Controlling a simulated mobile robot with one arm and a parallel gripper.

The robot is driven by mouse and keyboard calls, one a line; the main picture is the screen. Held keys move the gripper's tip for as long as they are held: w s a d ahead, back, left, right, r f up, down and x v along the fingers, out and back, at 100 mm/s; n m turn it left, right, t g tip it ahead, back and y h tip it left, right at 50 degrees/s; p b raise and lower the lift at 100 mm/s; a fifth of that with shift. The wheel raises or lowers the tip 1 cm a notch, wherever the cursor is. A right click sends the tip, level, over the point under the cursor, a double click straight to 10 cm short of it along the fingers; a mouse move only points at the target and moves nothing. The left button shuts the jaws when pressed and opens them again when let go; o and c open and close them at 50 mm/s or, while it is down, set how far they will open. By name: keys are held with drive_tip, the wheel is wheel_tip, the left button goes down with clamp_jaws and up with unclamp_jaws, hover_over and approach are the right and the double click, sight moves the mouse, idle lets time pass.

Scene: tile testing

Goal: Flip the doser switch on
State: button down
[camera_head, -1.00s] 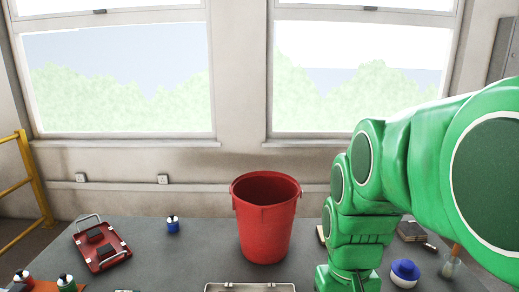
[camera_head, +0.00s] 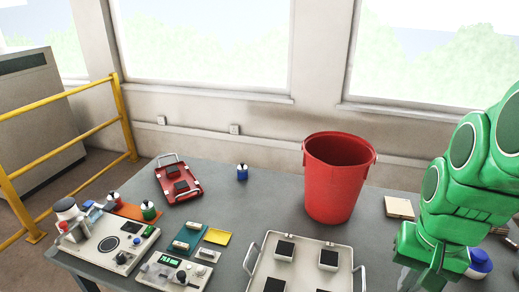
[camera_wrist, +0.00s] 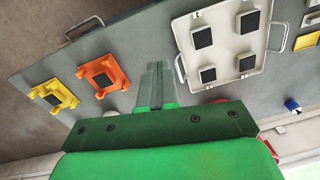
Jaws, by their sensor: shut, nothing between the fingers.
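Two control units stand at the left front of the table in the head view. The other is a smaller pale box (camera_head: 151,273) with a green display and dark knobs. I cannot tell which is the doser, nor make out its switch position. My gripper (camera_wrist: 158,68) shows in the wrist view, its fingers together and empty above the grey table. It is apart from both units, which do not clearly show in the wrist view.
A white tray (camera_head: 311,262) with dark square tiles lies front centre. A red bucket (camera_head: 333,190) stands behind it. A red tray (camera_head: 166,173) and small bottles are at the left. A yellow railing (camera_head: 121,110) stands beyond the left edge.

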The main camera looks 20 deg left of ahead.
drive_tip(key=w+a+r+n+h, duration=0.1)
drive_tip(key=w+a+r+n, duration=0.15)
drive_tip(key=w, duration=0.65)
drive_tip(key=w+a+r+n, duration=0.1)
drive_tip(key=w+a+r, duration=0.25)
drive_tip(key=w, duration=0.45)
drive_tip(key=w+a+f+n, duration=0.1)
drive_tip(key=w+a+n, duration=0.1)
drive_tip(key=w+a, duration=0.35)
drive_tip(key=w+a+n+t, duration=0.1)
drive_tip(key=w+a+n, duration=0.1)
drive_tip(key=a, duration=0.6)
drive_tip(key=w+a+f+n, duration=0.1)
drive_tip(key=w+a, duration=0.3)
drive_tip(key=a, duration=0.3)
drive_tip(key=n, duration=1.1)
hover_over(150, 227)
drive_tip(key=s, duration=0.2)
wheel_tip(150, 227, down, 12)
drive_tip(key=f, duration=0.4)
drive_tip(key=w+f, duration=0.1)
drive_tip(key=f, duration=0.8)
drive_tip(key=shift+w, duration=0.2)
drive_tip(key=shift+f, duration=0.35)
